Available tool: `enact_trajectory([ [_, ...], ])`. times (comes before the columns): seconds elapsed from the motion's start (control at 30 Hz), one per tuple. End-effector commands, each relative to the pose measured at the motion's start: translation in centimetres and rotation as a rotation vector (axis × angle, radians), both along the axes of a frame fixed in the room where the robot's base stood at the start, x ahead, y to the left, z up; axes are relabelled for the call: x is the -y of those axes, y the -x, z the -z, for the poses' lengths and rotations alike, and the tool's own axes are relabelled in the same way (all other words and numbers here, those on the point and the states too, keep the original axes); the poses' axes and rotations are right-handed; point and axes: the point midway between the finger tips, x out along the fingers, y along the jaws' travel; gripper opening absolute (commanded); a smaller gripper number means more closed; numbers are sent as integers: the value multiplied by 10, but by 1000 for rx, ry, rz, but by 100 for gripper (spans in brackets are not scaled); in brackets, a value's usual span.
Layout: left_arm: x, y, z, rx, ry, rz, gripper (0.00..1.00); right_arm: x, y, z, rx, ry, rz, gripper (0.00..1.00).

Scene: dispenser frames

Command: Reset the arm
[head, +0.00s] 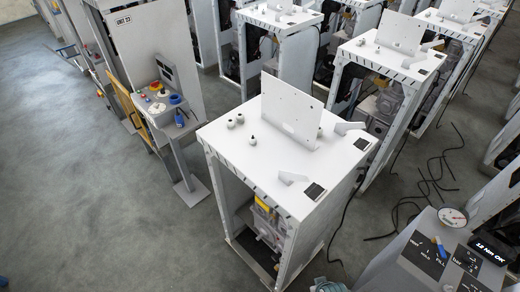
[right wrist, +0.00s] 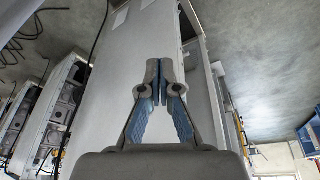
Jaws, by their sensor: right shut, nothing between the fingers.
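My right gripper (right wrist: 158,72) is in the middle of the right wrist view. Its two fingers with blue pads are shut against each other and hold nothing. A pale upright panel (right wrist: 125,70) of a frame stands behind it. A small grey-blue part at the bottom edge of the head view (head: 326,286) looks like the tip of this gripper, in front of the nearest dispenser frame (head: 245,165). My left gripper is not in view.
The nearest frame has a white top with an upright plate (head: 292,108) and small knobs (head: 235,121). A console with a gauge (head: 452,217) stands at the lower right. A control stand (head: 165,108) is at the left. Black cables (head: 432,180) lie on the floor. Open floor (head: 80,200) is at the left.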

Motion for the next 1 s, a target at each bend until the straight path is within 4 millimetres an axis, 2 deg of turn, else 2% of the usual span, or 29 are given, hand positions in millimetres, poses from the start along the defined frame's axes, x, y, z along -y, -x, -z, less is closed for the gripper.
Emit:
enact_trajectory([
  [0.03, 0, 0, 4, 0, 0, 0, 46, 0, -2, 18, -8, 1, -3, 0],
  [0.27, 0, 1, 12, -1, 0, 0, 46, -2, -8, 95, -37, 2, -10, 0],
  [0.37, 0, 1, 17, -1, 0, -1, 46, -3, -5, 137, -54, 3, -14, 0],
  [0.47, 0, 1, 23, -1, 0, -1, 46, -2, 2, 188, -73, 4, -18, 0],
  [0.53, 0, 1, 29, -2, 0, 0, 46, -1, 13, 233, -91, 5, -21, 0],
  [0.63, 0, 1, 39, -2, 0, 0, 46, 3, 41, 304, -121, 9, -26, 0],
  [0.7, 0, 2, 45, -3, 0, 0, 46, 7, 68, 349, -141, 12, -31, 0],
  [0.8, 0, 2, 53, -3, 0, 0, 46, 14, 110, 399, -167, 15, -38, 0],
  [0.9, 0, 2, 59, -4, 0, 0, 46, 22, 149, 433, -188, 18, -42, 0],
  [1.0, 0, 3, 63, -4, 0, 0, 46, 27, 178, 450, -201, 20, -46, 0],
])
